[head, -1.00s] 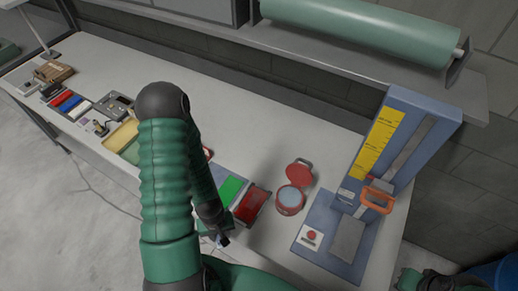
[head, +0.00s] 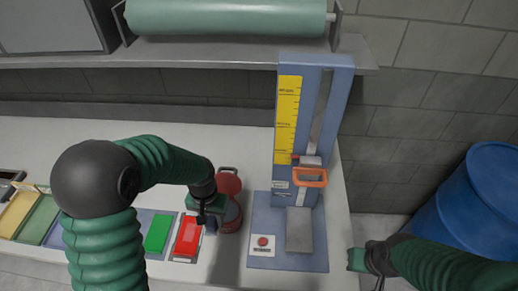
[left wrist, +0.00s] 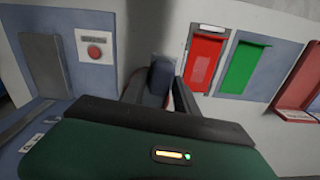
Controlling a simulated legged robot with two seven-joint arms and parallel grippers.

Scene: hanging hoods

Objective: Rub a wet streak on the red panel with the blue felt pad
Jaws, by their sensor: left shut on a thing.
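My left gripper (head: 205,216) is shut on the blue felt pad (left wrist: 160,76), which looks dark blue between the fingers in the left wrist view. The gripper is low over the bench, at the left side of a round red tin (head: 231,216) with its red lid (head: 229,181) tipped back. I cannot tell whether the pad touches the tin. The red panel (head: 187,237) lies just left of the gripper and also shows in the left wrist view (left wrist: 204,62). I see no clear wet streak on it. My right gripper (head: 367,262) is off the bench's right end; its jaws are unclear.
A green panel (head: 158,233) lies left of the red one. A blue stand (head: 262,205) with a yellow scale (head: 288,120) and orange handle (head: 310,177) rises right of the tin. A shelf with a green roll (head: 230,15) hangs behind. A blue barrel (head: 480,205) stands right.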

